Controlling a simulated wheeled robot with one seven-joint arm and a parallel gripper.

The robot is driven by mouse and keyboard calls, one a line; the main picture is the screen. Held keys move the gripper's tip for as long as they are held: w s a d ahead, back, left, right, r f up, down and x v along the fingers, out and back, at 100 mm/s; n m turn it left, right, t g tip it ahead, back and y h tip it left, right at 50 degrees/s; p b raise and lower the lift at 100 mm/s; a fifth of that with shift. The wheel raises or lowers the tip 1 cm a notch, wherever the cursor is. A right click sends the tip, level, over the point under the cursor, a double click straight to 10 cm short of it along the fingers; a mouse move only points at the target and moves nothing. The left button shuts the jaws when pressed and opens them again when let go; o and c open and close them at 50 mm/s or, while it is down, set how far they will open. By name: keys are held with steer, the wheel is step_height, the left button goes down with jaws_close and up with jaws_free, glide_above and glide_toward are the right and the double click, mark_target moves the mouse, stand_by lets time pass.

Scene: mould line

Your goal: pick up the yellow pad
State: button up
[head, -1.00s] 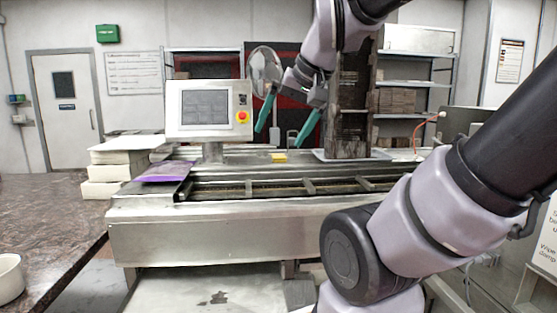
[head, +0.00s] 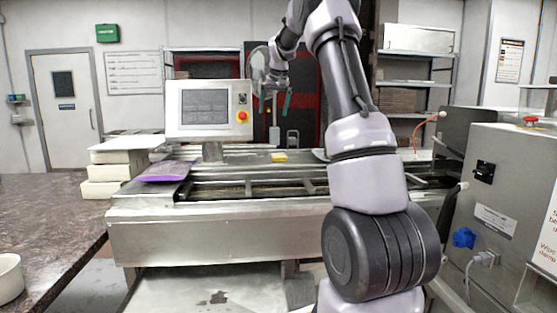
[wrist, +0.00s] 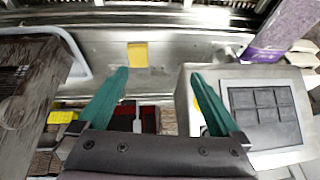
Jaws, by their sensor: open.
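The yellow pad (head: 279,157) lies flat on the steel top of the machine (head: 210,235), right of the control screen. In the wrist view the yellow pad (wrist: 137,54) lies on bare metal, beyond and between my two fingertips, nearer the left one. My gripper (head: 274,106) is high above the machine's far side, with its teal fingers pointing down. In the wrist view my gripper (wrist: 160,76) is open, its fingers wide apart with nothing between them. It is well clear of the pad.
The control screen (head: 204,107) stands left of the pad, and in the wrist view the screen (wrist: 265,114) is close to the right finger. A dark, worn column (wrist: 25,85) stands at the left. A purple sheet (head: 165,171) lies on the machine's left end.

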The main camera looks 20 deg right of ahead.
steer(key=g+h, duration=0.1)
glide_toward(279, 156)
steer(key=x, duration=0.8)
steer(key=shift+f, duration=0.45)
steer(key=shift+s, duration=0.1)
steer(key=c, duration=1.2)
step_height(279, 156, up, 10)
steer(key=shift+c, duration=0.3)
